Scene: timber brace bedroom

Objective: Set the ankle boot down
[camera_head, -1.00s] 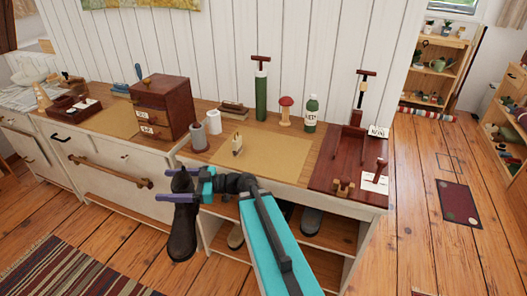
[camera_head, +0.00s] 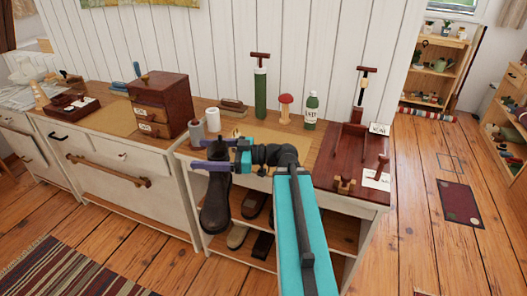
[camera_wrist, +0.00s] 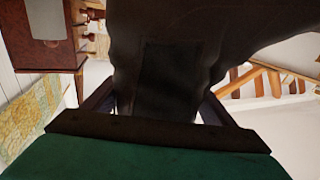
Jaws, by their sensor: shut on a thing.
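My gripper (camera_head: 213,157) is shut on a dark ankle boot (camera_head: 215,203), holding it by the top of its shaft. The boot hangs upright, toe downward in the picture, in front of the low white cabinet with open shelves. In the wrist view, the dark boot (camera_wrist: 165,60) fills the middle between my fingers, and its lower end is out of sight. I cannot see the boot touching any surface in the head view.
The cabinet top holds a tan mat (camera_head: 255,140), a dark red board (camera_head: 345,160), a green pump (camera_head: 260,90) and a drawer box (camera_head: 160,105). Several shoes (camera_head: 255,205) stand on the shelves below. Open plank floor (camera_head: 430,240) lies to the right.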

